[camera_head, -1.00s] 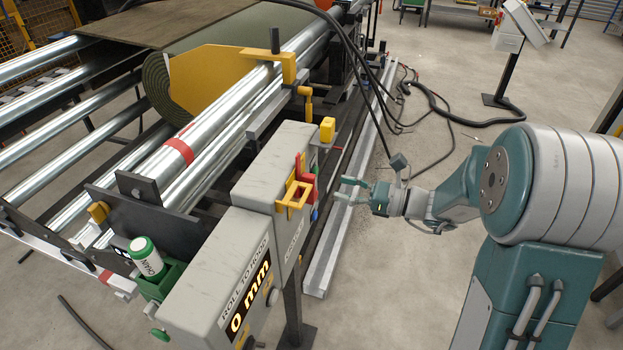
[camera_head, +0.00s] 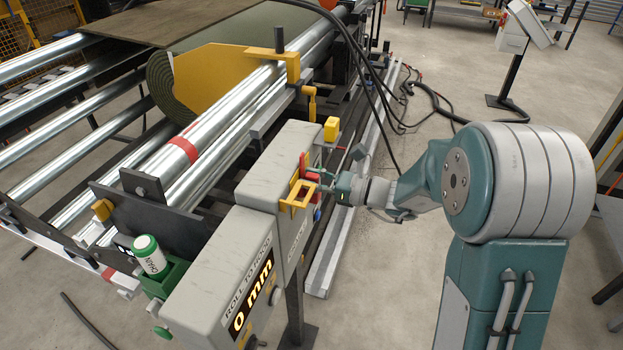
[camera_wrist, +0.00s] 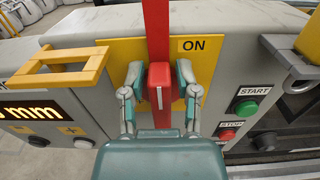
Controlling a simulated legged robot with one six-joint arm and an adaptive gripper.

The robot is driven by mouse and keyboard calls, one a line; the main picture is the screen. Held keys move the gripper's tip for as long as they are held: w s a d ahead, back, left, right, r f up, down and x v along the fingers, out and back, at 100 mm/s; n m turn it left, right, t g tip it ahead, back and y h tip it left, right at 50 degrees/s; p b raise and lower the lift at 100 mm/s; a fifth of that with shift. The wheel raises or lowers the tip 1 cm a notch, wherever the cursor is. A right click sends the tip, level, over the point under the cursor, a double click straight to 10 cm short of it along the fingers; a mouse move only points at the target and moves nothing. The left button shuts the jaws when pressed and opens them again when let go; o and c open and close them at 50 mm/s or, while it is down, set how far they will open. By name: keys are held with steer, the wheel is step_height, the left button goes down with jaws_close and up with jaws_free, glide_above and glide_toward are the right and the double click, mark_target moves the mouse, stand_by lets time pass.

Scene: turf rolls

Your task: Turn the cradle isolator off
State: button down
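The cradle isolator's red handle (camera_wrist: 157,30) stands upright on a yellow plate (camera_wrist: 108,55) on the side of a grey control box (camera_head: 283,157). An ON label (camera_wrist: 193,44) sits right of the handle's upper part. My gripper (camera_wrist: 160,78) is open, with one finger on each side of the handle's red hub (camera_wrist: 160,88). Slim yellow gaps show between fingers and hub. In the head view my gripper (camera_head: 324,178) is at the box's right face, its fingertips partly hidden beside the red handle (camera_head: 305,166).
A yellow loop bracket (camera_wrist: 62,66) juts out left of the isolator. A green START button (camera_wrist: 246,108) and a red STOP button (camera_wrist: 228,134) are at the right. A second box with a display (camera_head: 250,298) stands in front. Rollers and a turf roll lie behind; open floor is at right.

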steer(key=shift+s+d+f, duration=0.1)
steer(key=shift+d+f, duration=0.05)
steer(key=shift+f, duration=0.2)
steer(key=shift+s+f, duration=0.1)
steer(key=n, duration=0.2)
steer(key=s+n, duration=0.1)
steer(key=n, duration=0.1)
steer(key=shift+a+n, duration=0.2)
steer(key=shift+n, duration=0.1)
steer(key=n, duration=0.4)
steer(key=shift+s+a+f+n, duration=0.15)
steer(key=shift+s+f+n, duration=0.15)
steer(key=shift+s+f, duration=0.1)
steer(key=n, duration=0.2)
steer(key=f+n, duration=0.1)
steer(key=n, duration=0.5)
steer(key=shift+s+f, duration=0.25)
steer(key=shift+n, duration=0.4)
